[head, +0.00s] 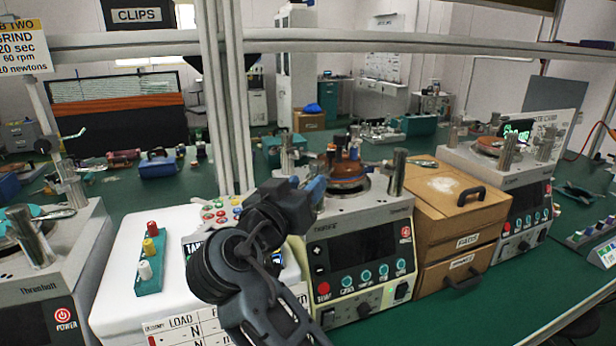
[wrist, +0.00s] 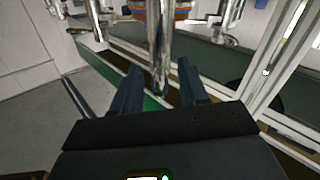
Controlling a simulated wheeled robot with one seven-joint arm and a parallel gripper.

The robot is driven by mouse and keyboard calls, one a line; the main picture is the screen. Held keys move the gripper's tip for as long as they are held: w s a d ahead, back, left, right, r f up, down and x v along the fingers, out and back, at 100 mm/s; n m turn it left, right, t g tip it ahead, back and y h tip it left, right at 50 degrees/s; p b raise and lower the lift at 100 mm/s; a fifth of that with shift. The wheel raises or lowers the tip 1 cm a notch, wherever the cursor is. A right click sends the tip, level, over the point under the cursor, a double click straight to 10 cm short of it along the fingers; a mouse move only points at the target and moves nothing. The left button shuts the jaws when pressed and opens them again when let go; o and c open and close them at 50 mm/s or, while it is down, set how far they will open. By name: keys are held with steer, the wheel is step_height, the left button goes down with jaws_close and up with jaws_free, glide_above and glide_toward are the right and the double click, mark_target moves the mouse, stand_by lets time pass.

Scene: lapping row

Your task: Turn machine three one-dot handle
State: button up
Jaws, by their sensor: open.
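A grey lapping machine (head: 362,228) with a dark screen and several teal knobs stands mid-view in the head view. On top are a reddish-brown round plate (head: 345,172) and upright metal posts (head: 397,172). My gripper (head: 319,186) is at the machine's upper left, partly overlapping it. In the wrist view my gripper (wrist: 159,82) is open, with two dark blue fingers apart. A shiny metal rod (wrist: 160,45) shows between and beyond the fingertips; I cannot tell whether it touches them. No dot marks can be made out, and the one-dot handle cannot be identified.
A brown wooden drawer box (head: 455,210) stands right of the machine, with another machine (head: 510,190) beyond it. A third machine (head: 60,270) is at the left. A white unit (head: 120,255) with coloured knobs and an upright frame post (head: 232,100) stand near my arm.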

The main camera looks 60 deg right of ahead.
mark_target(313, 178)
steer(key=shift+w+d, duration=0.25)
steer(key=shift+d, duration=0.9)
jaws_close()
